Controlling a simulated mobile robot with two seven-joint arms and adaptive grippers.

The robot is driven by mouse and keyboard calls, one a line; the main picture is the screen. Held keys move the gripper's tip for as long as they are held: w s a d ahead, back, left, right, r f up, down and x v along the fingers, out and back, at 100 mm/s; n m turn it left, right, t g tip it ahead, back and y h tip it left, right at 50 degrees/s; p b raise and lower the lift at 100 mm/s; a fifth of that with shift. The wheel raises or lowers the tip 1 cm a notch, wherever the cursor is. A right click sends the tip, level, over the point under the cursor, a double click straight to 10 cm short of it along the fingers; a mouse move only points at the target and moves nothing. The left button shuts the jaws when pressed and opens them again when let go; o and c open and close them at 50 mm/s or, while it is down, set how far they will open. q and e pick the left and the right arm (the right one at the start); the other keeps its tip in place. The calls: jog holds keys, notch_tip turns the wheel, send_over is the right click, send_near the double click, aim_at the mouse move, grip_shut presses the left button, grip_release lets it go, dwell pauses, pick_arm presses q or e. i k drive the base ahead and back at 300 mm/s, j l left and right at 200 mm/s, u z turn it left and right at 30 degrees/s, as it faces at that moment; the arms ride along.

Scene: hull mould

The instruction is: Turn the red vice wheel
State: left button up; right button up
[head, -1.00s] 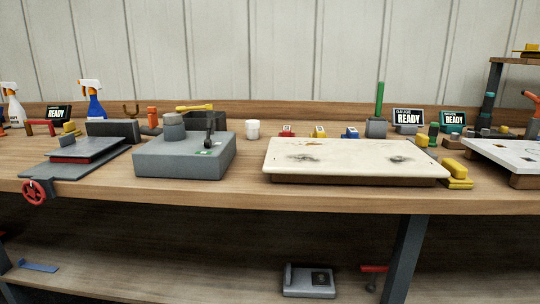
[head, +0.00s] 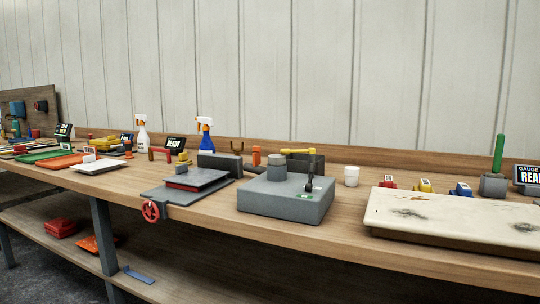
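The red vice wheel (head: 151,211) is a small spoked handwheel at the front edge of the bench, left of centre in the head view. It sits on the front end of a grey vice (head: 165,196), which has a flat base plate and a raised grey plate with a red layer under it. Neither of my grippers is in view, so nothing of mine touches the wheel.
A grey box with a black lever (head: 285,206) stands right of the vice. A stained cream slab (head: 455,218) lies further right. Spray bottles (head: 205,138) stand behind. Coloured trays (head: 60,161) lie to the left. A lower shelf (head: 190,270) runs under the wooden bench (head: 345,232).

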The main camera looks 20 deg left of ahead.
aim_at(154, 210)
jog(key=u, duration=0.45)
jog(key=k+u, duration=0.15)
jog(key=u, duration=0.3)
jog(key=k+u, duration=0.1)
jog(key=u, duration=0.4)
